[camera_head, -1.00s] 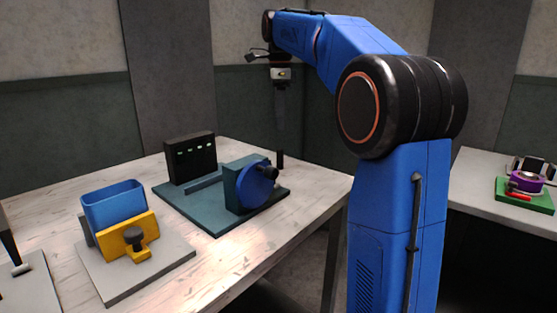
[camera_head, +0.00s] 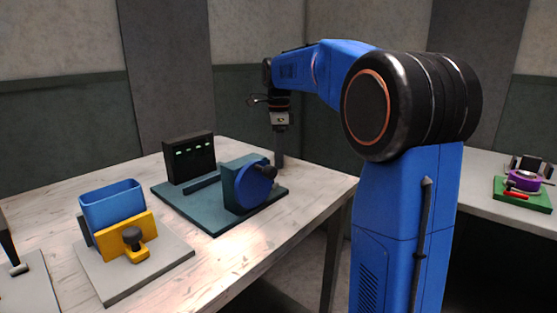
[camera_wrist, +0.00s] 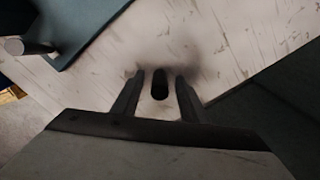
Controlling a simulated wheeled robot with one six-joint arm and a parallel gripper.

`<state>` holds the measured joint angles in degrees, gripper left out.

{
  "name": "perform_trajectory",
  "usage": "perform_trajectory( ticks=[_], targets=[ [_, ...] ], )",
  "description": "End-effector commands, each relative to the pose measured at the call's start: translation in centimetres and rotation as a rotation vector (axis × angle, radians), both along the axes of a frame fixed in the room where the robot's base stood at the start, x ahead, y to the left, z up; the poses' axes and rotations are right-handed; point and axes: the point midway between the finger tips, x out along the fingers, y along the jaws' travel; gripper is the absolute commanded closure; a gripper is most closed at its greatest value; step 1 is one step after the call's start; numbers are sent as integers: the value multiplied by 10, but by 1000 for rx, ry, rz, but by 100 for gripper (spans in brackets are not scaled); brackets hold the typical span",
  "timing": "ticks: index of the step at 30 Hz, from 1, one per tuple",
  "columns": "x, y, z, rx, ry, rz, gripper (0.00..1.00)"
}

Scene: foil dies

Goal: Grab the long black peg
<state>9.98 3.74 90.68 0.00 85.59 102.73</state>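The long black peg (camera_wrist: 160,84) stands upright on the pale table top, close to the table's edge. In the wrist view it lies between the two fingers of my gripper (camera_wrist: 160,76), with a gap on each side. My gripper is open around it and points down.
The teal base (camera_head: 213,222) carries a blue wheel (camera_head: 250,188) with a black knob, close to my gripper. A black panel (camera_head: 188,160) with green lights stands behind. A blue bin (camera_head: 112,205) and yellow bracket (camera_head: 127,236) are at the left.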

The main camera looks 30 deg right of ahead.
Motion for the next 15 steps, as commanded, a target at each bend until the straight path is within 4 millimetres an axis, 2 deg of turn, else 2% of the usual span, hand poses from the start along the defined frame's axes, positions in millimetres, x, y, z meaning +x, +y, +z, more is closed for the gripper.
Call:
perform_trajectory(
  ticks=[3,10,15],
  targets=[
    [0,0,-7,0,1,0,60],
    [0,0,-7,0,0,0,60],
    [0,0,-7,0,0,0,100]
  ],
)
